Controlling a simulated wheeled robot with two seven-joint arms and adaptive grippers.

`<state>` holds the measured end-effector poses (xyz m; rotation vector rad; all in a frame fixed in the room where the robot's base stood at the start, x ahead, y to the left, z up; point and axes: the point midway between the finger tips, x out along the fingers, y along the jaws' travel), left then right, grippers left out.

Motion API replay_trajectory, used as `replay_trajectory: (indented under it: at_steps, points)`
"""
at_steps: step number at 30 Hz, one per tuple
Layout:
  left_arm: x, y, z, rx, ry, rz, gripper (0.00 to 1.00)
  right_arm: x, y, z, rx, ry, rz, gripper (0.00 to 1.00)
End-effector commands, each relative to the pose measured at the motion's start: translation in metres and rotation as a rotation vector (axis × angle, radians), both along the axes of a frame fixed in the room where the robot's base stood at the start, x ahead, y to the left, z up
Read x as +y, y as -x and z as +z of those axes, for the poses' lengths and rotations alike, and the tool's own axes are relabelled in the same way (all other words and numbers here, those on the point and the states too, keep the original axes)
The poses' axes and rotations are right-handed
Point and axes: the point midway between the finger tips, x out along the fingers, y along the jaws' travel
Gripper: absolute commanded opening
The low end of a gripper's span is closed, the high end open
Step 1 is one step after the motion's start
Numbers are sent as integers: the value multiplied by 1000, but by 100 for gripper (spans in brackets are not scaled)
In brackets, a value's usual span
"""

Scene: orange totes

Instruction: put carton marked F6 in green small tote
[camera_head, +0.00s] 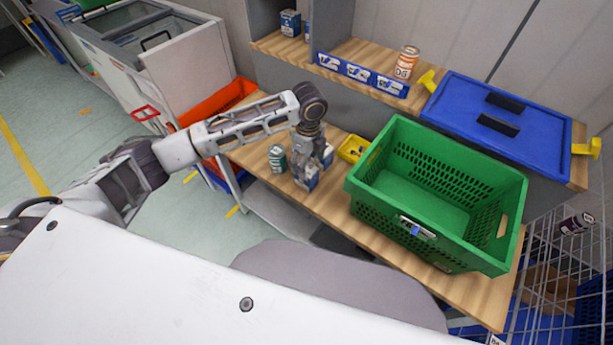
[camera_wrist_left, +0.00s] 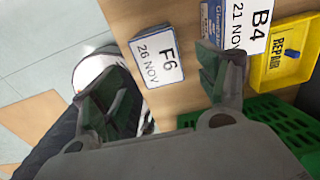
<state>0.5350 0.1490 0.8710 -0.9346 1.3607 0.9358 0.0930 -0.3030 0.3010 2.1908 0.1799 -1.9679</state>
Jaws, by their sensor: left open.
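The carton marked F6 (camera_wrist_left: 155,58) stands on the wooden bench, its white top label reading "F6 26 NOV" in the left wrist view. My left gripper (camera_wrist_left: 160,84) is open above it, with one finger on each side in that view; I cannot tell if they touch it. In the head view my left gripper (camera_head: 308,174) points down over the blue and white cartons and partly hides them. The green small tote (camera_head: 395,208) stands to the right on the bench and looks empty inside. My right gripper is not in view.
A carton marked B4 (camera_wrist_left: 243,28) stands close beside F6, near a yellow bin (camera_wrist_left: 285,55), also seen in the head view (camera_head: 352,149). A green can (camera_head: 277,158) stands left of the gripper. A blue lidded tote (camera_head: 500,118) and an orange-white can (camera_head: 406,62) are behind.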

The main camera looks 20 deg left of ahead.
Motion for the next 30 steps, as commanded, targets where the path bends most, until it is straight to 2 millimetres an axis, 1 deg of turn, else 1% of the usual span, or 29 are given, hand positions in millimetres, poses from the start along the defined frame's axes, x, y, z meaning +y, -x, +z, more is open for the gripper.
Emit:
replay_trajectory:
  at_steps: [1,3,7,11,23,26,30]
  points:
    - [0,1,-8,2,0,0,74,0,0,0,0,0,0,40]
    - [0,0,-16,2,0,0,74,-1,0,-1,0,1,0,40]
    - [0,0,-27,0,0,-1,74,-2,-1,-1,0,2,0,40]
    - [0,0,-31,0,0,-1,74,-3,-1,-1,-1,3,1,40]
    - [1,0,-34,0,0,0,74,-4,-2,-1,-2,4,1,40]
    - [2,-1,-41,1,1,1,74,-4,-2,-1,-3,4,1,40]
    - [5,-1,-55,2,0,1,74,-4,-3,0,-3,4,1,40]
